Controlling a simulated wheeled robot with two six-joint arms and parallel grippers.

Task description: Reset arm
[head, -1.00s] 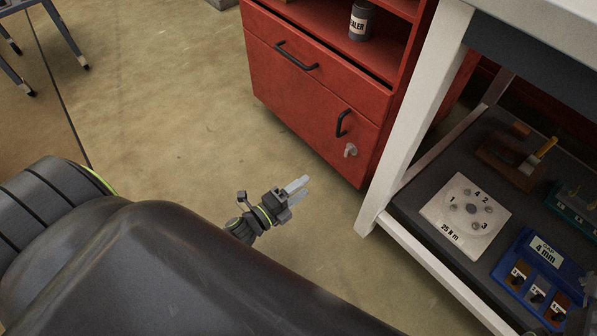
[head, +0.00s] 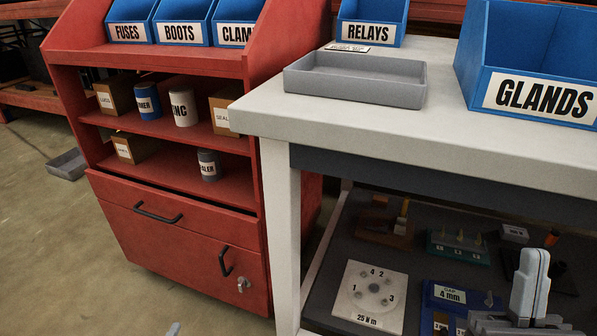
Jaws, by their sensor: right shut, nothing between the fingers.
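My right gripper (head: 530,282) is at the lower right, in front of the workbench's lower shelf. Its pale grey fingers point up and are together, with nothing held between them. A small grey tip at the bottom edge, left of centre, looks like a fingertip of my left gripper (head: 173,329), low over the floor in front of the red cabinet (head: 185,240). The rest of the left gripper is cut off, so its jaws cannot be judged.
The white workbench (head: 360,118) carries a grey tray (head: 355,80) and blue bins marked RELAYS (head: 370,32) and GLANDS (head: 540,92). Its lower shelf holds a plate marked 25 N m (head: 370,295) and a blue case (head: 447,305).

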